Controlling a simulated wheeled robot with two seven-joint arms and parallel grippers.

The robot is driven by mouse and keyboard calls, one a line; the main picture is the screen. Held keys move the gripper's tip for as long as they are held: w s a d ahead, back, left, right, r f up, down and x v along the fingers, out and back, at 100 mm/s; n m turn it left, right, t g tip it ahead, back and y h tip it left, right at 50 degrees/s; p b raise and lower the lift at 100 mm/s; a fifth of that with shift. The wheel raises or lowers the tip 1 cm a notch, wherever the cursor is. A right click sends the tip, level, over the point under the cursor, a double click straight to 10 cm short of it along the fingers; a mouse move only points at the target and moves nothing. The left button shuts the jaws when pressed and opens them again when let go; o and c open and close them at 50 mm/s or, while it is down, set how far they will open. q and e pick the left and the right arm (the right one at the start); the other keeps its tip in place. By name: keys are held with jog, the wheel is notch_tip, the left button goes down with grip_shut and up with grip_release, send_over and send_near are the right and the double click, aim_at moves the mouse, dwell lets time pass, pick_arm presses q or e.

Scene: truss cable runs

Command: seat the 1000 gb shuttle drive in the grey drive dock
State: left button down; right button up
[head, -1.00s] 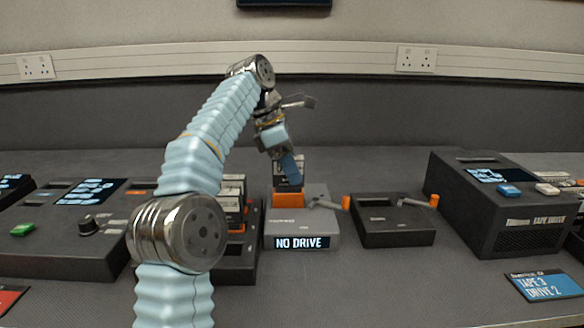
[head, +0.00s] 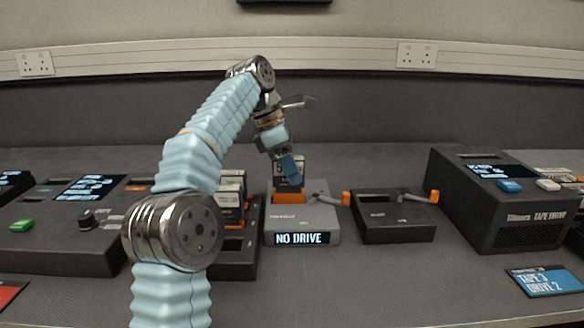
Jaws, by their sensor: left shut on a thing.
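The grey drive dock (head: 290,222) stands in the middle of the bench, and its display reads "NO DRIVE". A lever with an orange tip (head: 344,198) lies at its right side. My left gripper (head: 291,172) reaches down over the dock and is shut on a dark drive with an orange lower part (head: 288,190), taken to be the shuttle drive. The drive is upright at the rear left of the dock. I cannot tell how deep it sits, and its label is too small to read. My right gripper is not in view.
A black dock (head: 385,222) with its own orange-tipped lever stands right of the grey one. A dark rack (head: 238,258) with several drives is at the left, partly behind my arm. A large tape drive (head: 500,205) stands at the right.

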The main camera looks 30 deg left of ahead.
pick_arm(q)
jog(key=shift+f+b, duration=0.45)
jog(key=shift+f, duration=0.45)
dwell(0.4)
jog(key=shift+c, duration=1.8)
grip_release()
